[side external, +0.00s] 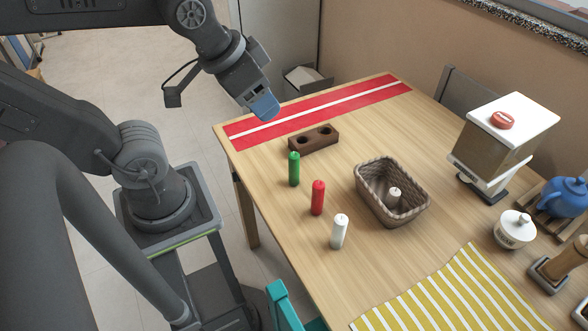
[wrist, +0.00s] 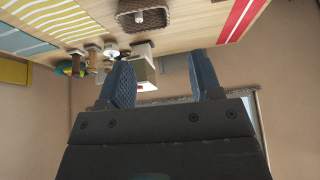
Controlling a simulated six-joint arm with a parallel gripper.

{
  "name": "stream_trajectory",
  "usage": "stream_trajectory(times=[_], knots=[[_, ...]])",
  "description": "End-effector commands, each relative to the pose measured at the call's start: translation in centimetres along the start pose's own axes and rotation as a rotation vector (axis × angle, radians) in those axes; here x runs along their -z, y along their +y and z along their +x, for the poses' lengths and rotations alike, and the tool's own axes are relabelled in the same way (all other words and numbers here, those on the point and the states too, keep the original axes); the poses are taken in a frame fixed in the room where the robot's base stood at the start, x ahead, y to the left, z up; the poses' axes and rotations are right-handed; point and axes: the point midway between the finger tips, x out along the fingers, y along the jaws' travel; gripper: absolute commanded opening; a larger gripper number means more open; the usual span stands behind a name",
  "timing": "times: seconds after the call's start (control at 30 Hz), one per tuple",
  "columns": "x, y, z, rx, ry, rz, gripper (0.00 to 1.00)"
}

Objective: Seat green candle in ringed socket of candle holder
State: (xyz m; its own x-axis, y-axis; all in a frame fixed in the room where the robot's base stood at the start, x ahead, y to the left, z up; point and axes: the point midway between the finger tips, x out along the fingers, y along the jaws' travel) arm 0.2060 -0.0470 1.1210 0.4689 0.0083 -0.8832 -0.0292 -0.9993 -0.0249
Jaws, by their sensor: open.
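The green candle (side external: 294,169) stands upright on the wooden table, in front of the candle holder. The candle holder (side external: 326,143) is a dark brown block with two round sockets in its top, beside the red and white runner. Both sockets look empty, and I cannot make out a ring on either. My gripper (side external: 264,106) is in the air above the left end of the runner, away from the candle and holder. In the wrist view its two blue fingers (wrist: 164,85) are apart with nothing between them. Neither green candle nor holder shows in the wrist view.
A red candle (side external: 318,197) and a white candle (side external: 339,231) stand near the green one. A wicker basket (side external: 426,208) holding a pale candle stands right of them. A dispenser (side external: 502,143), white lidded jar (side external: 514,230) and blue teapot (side external: 566,197) stand farther right.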

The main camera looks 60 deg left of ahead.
Motion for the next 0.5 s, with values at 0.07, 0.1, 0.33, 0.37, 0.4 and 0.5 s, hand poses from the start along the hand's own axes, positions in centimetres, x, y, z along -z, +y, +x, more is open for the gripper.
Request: stream_trajectory(times=[0.07, 0.1, 0.33, 0.37, 0.4, 0.5], knots=[[0.2, -0.4, 0.9, 0.02, -0.018, 0.097, 0.58], [0.4, -0.7, 1.5, 0.034, -0.032, 0.175, 0.58], [1.2, -3.2, 6.9, 0.096, -0.163, 0.87, 0.58], [1.3, -3.5, 7.6, 0.097, -0.182, 0.969, 0.58], [1.3, -3.9, 8.6, 0.094, -0.209, 1.104, 0.58], [1.2, -4.8, 11.1, 0.068, -0.275, 1.44, 0.58]])
